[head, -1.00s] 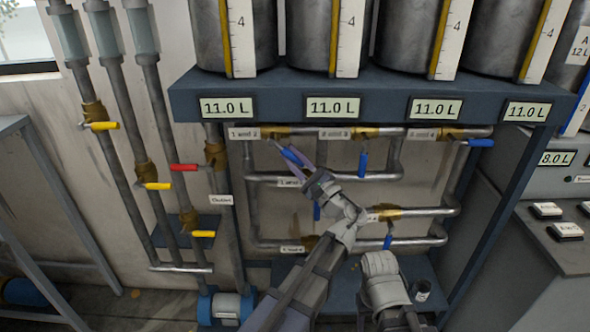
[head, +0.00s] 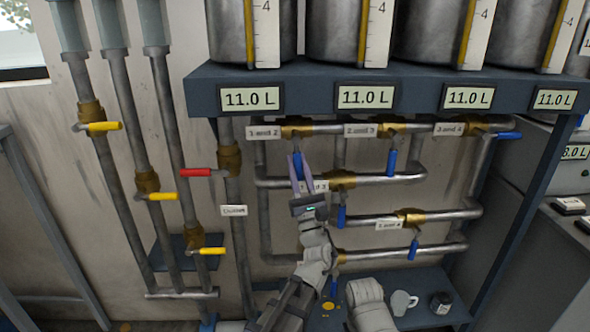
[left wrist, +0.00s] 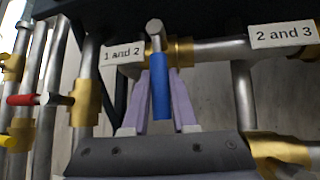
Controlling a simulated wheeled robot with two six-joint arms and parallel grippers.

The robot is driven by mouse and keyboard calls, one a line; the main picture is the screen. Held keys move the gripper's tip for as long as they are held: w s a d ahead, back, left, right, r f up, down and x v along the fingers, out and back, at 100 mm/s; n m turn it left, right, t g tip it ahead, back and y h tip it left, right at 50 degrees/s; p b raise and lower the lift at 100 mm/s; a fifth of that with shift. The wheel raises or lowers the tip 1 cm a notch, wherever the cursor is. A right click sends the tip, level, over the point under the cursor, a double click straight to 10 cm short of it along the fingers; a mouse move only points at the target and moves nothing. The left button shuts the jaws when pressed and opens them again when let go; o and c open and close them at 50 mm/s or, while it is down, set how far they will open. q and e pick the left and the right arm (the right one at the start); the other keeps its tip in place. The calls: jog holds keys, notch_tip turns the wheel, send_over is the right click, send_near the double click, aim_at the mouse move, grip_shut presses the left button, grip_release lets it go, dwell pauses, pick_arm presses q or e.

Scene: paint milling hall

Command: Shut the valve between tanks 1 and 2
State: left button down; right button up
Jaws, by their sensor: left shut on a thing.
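The valve labelled "1 and 2" has a brass body (head: 296,128) on the top horizontal pipe under the tank shelf. Its blue handle (left wrist: 160,95) hangs straight down, across the pipe's line. The label (head: 263,133) is left of the valve; it also shows in the left wrist view (left wrist: 123,54). My left gripper (head: 297,158) is shut on the blue handle, with one pale purple finger on each side of it. Tanks 1 (head: 252,28) and 2 (head: 335,30) stand above, and the displays below them read 11.0 L. My right gripper is out of view.
The "2 and 3" handle (head: 391,161) hangs to the right. The "3 and 4" handle (head: 508,135) lies along its pipe. More blue handles (head: 341,217) hang below. Red (head: 195,173) and yellow (head: 105,127) handles are at left.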

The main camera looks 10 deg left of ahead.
pick_arm(q)
jog(key=shift+s+a+m+t+h, duration=0.1)
jog(key=shift+a+m+t+h, duration=0.15)
jog(key=shift+m+t+h, duration=0.4)
jog(key=shift+m+h, duration=0.35)
jog(key=c, duration=0.7)
grip_release()
jog(key=shift+f, duration=0.1)
jog(key=b+v, duration=0.5)
jog(key=v, duration=0.2)
jog(key=shift+s+f+b, duration=0.2)
jog(key=shift+s+b, duration=0.05)
jog(key=shift+b, duration=0.15)
jog(key=shift+d, duration=0.1)
jog(key=shift+s, duration=0.1)
